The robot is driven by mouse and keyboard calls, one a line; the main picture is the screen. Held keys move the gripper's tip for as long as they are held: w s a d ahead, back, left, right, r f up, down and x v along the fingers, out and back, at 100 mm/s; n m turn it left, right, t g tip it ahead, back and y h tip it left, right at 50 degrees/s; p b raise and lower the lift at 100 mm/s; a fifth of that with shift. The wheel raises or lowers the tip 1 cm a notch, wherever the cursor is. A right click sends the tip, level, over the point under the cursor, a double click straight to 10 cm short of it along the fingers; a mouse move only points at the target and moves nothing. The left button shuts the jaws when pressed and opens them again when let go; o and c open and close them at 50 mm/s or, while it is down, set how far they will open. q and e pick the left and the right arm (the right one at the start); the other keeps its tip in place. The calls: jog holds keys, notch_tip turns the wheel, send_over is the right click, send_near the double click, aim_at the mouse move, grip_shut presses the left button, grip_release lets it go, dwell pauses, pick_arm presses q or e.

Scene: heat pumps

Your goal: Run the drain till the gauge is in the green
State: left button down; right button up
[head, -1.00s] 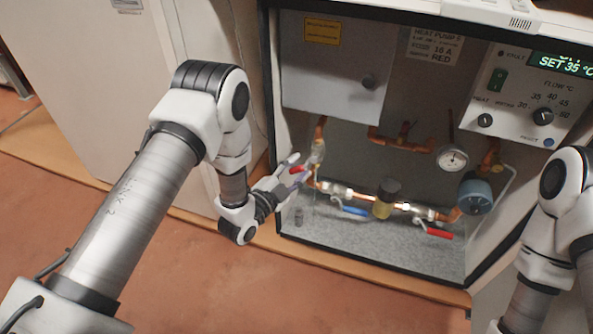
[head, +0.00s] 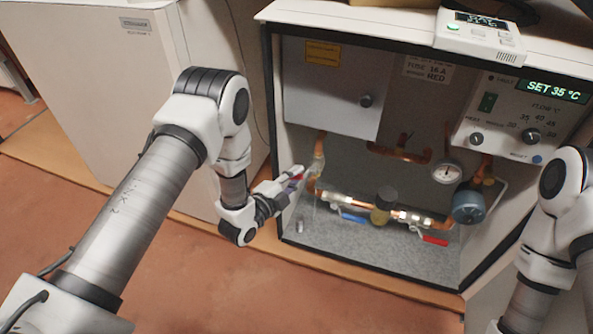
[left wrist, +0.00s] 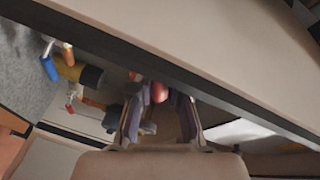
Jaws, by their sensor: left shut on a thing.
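The pressure gauge (head: 447,172), a round white dial, sits on the copper pipework at the right inside the open cabinet. It is too small to read its needle or any green band. My left gripper (head: 296,175) is at the left side of the cabinet opening, shut on a small red handle beside the left copper pipe. The red handle (left wrist: 159,92) shows between the fingers in the left wrist view; the fingers hide part of it. I cannot tell whether water flows. My right gripper is out of view.
A blue lever (head: 355,218) and another red lever (head: 434,240) hang from the lower pipe, either side of a brass fitting (head: 381,212). A blue round part (head: 468,207) is at right. The control panel (head: 525,115) reads SET 35 °C. The cabinet's grey floor is mostly clear.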

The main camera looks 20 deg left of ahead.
pick_arm(q)
jog(key=r+m+p, duration=0.1)
jog(key=m+p, duration=0.1)
jog(key=shift+a+r+g+y+p, duration=0.1)
jog(key=shift+r+g+y+p, duration=0.15)
jog(key=shift+g+y+p, duration=0.05)
jog(key=shift+r+m+y+p, duration=0.15)
jog(key=shift+m+y+p, duration=0.15)
jog(key=shift+m+p, duration=0.55)
jog(key=c, duration=1.1)
grip_release()
jog(key=v, duration=1.2)
jog(key=shift+w+r, duration=0.1)
